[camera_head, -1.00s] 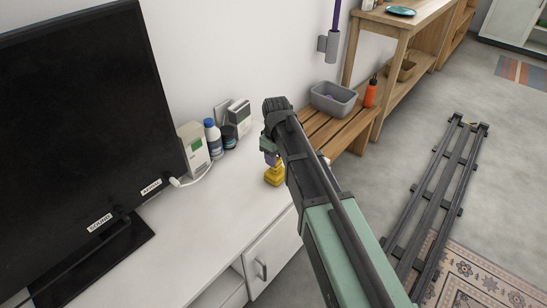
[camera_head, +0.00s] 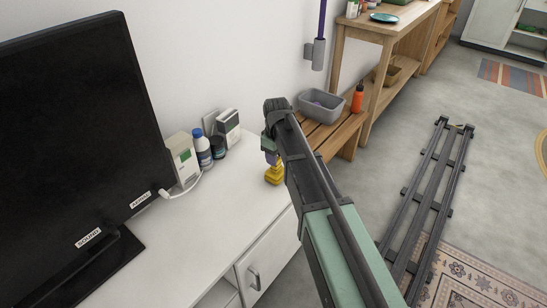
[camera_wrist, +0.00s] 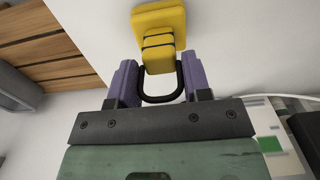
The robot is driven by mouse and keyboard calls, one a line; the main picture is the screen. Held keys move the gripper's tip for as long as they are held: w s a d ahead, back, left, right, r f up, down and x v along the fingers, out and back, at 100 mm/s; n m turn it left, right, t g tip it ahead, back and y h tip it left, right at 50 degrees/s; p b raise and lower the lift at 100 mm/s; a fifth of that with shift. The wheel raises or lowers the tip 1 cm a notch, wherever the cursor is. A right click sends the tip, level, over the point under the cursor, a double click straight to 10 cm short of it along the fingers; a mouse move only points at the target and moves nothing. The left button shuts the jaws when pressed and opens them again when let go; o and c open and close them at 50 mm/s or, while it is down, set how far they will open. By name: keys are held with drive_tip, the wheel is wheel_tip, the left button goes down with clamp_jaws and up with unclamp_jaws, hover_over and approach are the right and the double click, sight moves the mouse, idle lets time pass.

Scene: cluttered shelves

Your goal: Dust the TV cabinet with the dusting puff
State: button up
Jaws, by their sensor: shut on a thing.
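The white TV cabinet (camera_head: 205,228) fills the lower left of the head view, its top mostly bare at the front. The yellow dusting puff (camera_head: 275,175) is over the right end of the cabinet top. My gripper (camera_head: 270,157) is shut on the puff, its purple fingers at either side. In the wrist view the puff (camera_wrist: 158,25) sits beyond the fingertips of my gripper (camera_wrist: 158,72), against a white surface. A dark loop shows between the fingers. I cannot tell whether the puff touches the cabinet top.
A black TV (camera_head: 80,125) stands on the cabinet's left. A white-and-green box (camera_head: 184,160), a blue-capped bottle (camera_head: 202,149) and a white device (camera_head: 229,127) stand along the wall. A wooden bench (camera_head: 330,132) holds a grey bin (camera_head: 321,105) and an orange bottle (camera_head: 357,98).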

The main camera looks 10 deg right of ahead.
drive_tip(key=w+d, duration=0.2)
drive_tip(key=shift+w+d, duration=0.2)
drive_tip(key=shift+d, duration=0.15)
drive_tip(key=shift+r, duration=0.1)
wheel_tip(320, 180, up, 7)
drive_tip(key=p, duration=0.7)
